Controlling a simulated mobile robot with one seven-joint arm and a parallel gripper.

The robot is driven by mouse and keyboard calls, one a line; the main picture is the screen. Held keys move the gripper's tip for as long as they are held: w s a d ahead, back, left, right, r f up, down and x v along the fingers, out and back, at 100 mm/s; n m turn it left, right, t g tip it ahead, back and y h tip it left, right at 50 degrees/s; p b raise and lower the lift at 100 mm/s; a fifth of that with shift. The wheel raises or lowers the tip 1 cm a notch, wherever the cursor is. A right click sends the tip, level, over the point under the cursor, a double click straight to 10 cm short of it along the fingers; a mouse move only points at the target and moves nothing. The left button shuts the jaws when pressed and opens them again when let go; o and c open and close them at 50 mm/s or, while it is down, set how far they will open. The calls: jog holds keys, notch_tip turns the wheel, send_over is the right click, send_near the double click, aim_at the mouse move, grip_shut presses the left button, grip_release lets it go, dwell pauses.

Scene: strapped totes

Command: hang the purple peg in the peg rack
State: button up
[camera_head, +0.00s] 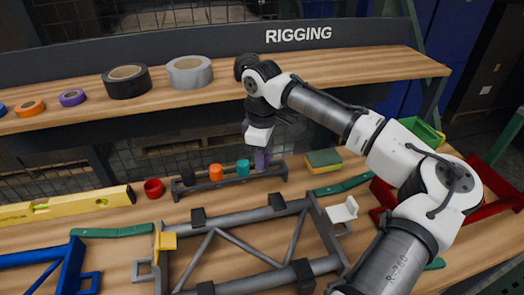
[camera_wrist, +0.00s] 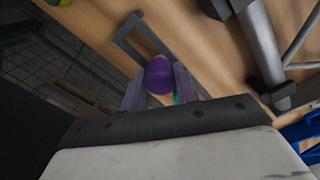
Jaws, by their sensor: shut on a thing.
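The purple peg (camera_wrist: 159,75) is between the fingers of my gripper (camera_wrist: 160,88) in the wrist view. In the head view the purple peg (camera_head: 262,160) is upright below my wrist, over the right part of the peg rack. The grey peg rack (camera_head: 277,180) is a low frame along the bench; its end also shows in the wrist view (camera_wrist: 134,27). My gripper (camera_head: 262,150) is shut on the peg. I cannot tell whether the peg's lower end is inside the rack, as the gripper and peg hide it.
A teal peg (camera_head: 243,166), an orange peg (camera_head: 216,172) and a black peg (camera_head: 188,177) stand in the rack left of the purple one. A grey clamped frame (camera_head: 250,215) lies in front.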

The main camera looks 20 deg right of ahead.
jog(key=shift+f, duration=0.3)
jog(key=o, duration=1.1)
jog(key=shift+c, duration=0.2)
